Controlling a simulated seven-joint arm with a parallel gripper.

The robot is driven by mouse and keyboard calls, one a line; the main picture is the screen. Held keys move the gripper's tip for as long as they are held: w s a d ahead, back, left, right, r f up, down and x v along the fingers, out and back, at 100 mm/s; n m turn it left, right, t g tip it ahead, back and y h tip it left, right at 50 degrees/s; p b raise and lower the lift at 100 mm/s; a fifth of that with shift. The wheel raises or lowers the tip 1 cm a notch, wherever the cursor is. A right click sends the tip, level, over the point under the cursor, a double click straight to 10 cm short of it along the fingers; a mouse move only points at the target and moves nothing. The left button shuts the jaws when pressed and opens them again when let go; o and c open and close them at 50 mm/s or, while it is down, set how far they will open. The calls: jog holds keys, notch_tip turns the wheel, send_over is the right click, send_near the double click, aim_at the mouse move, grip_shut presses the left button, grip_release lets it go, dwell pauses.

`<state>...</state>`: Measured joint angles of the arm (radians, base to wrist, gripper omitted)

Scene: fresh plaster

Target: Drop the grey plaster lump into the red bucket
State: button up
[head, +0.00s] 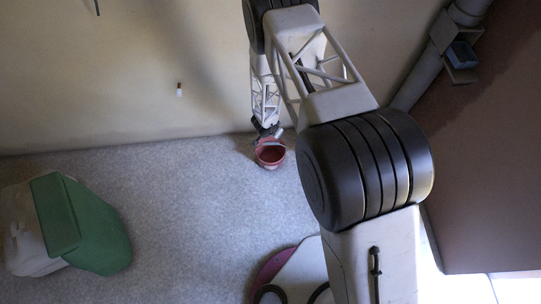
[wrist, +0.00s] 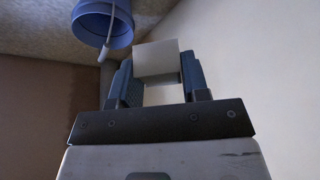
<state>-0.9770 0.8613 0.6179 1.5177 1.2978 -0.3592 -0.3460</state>
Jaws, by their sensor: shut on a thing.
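The red bucket (head: 270,155) stands on the grey floor near the wall in the head view. My gripper (head: 268,131) is at the bucket's far rim in that view, small and dark; its height above the bucket is hard to judge. In the wrist view my gripper (wrist: 157,72) has its two blue-grey fingers shut on a pale grey block, the plaster lump (wrist: 157,60). The lump sticks out past the fingertips. I cannot make out the lump clearly in the head view.
A green bin (head: 85,225) beside a pale sack (head: 28,235) lies on the left floor. A pipe with a small blue box (head: 461,55) runs up the right. A blue round object (wrist: 102,24) with a cord shows in the wrist view.

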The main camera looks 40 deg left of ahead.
jog(key=shift+s+a+f, duration=0.2)
jog(key=shift+s+a, duration=0.1)
jog(key=shift+s, duration=0.2)
jog(key=shift+f, duration=0.1)
jog(key=shift+f, duration=2.9)
jog(key=o, duration=1)
jog(key=shift+o, duration=0.2)
jog(key=shift+r, duration=0.15)
